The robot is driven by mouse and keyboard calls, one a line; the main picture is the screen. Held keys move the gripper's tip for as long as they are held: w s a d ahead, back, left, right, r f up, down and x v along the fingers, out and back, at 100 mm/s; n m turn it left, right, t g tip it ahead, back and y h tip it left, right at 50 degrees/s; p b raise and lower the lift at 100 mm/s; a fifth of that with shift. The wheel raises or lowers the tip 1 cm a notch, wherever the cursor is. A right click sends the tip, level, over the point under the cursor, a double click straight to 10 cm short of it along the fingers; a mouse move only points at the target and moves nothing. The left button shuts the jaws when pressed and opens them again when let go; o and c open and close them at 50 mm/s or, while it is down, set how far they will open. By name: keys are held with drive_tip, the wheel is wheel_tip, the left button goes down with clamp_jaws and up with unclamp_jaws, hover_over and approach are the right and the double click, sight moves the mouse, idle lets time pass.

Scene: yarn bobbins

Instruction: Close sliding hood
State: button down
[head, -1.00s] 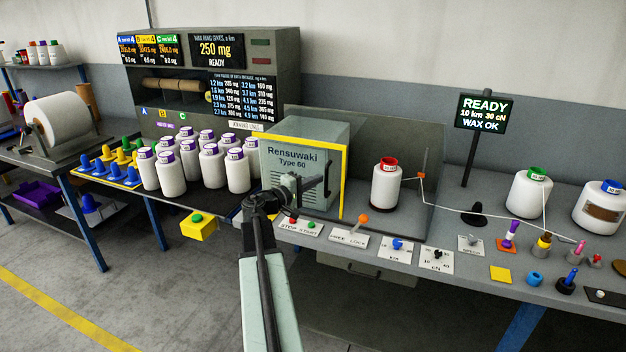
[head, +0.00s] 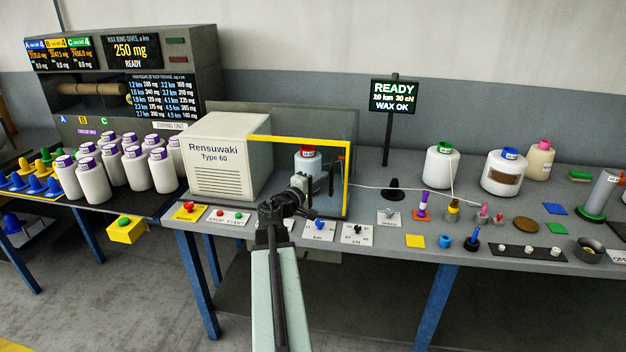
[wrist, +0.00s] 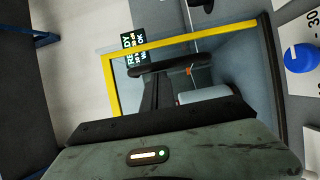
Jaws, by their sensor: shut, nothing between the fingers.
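The sliding hood (head: 347,180) is a clear cover with a yellow front frame. It extends right from the cream Rensuwaki Type 60 housing (head: 215,178). The red-capped bobbin (head: 307,160) shows behind its clear pane. The yellow frame also crosses the wrist view (wrist: 108,85). My gripper (head: 303,197) is shut and empty at the hood's front, close to its dark handle (head: 331,176). A dark bar shows just ahead of it in the wrist view; I cannot tell whether they touch.
White bobbins (head: 441,166) stand to the right. A READY sign (head: 394,96) rises behind. Purple-capped bobbins (head: 93,180) crowd the left.

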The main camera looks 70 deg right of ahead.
drive_tip(key=shift+s+a+f, duration=0.1)
drive_tip(key=shift+s, duration=0.25)
